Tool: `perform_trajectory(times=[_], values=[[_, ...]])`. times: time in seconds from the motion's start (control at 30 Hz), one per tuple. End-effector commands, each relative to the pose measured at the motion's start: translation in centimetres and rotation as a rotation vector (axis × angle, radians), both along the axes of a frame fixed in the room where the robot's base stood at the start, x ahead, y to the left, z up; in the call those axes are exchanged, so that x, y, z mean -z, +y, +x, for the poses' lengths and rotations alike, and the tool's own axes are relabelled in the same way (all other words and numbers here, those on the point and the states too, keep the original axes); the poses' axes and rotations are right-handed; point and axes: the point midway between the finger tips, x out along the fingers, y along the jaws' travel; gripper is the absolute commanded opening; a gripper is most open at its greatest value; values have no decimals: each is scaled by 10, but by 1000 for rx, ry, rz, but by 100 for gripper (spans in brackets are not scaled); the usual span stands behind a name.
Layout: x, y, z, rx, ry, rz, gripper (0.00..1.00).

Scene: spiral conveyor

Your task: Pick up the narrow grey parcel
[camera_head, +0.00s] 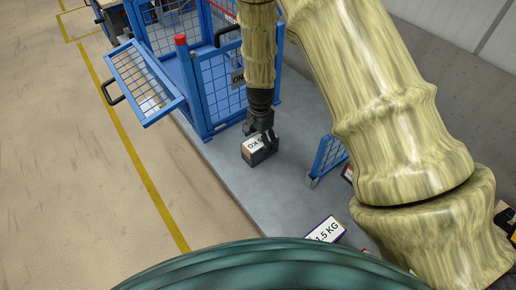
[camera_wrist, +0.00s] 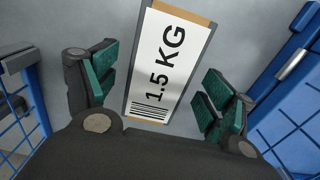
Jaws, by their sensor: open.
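A narrow grey parcel (camera_head: 259,150) with a white label lies on the grey floor pad, below my gripper in the head view. In the wrist view the narrow grey parcel (camera_wrist: 165,65) shows a white "1.5 KG" label, a barcode and tan ends. My gripper (camera_head: 262,134) points down at it, and the fingers overlap the parcel's top in the head view. In the wrist view my gripper (camera_wrist: 158,92) is open, with a green-padded finger on each side of the parcel and gaps between. I cannot tell how far the fingertips are above it.
A blue mesh cage (camera_head: 215,85) stands behind the parcel, its gate (camera_head: 145,82) swung open to the left. A small blue mesh panel (camera_head: 328,157) stands to the right. Another labelled parcel (camera_head: 326,230) lies nearer. Clear floor lies left of the yellow line (camera_head: 140,165).

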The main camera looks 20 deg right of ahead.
Motion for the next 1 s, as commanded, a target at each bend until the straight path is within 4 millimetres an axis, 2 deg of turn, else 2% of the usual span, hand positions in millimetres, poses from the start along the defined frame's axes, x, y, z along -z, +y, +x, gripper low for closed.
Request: perform_trajectory(times=[0.23, 0.6, 0.97, 1.0], values=[[11, 0, -1, 1, 0, 0, 83], [49, 0, -3, 0, 0, 0, 83], [55, 0, -4, 0, -1, -1, 83], [55, 0, -4, 0, -1, -1, 79]])
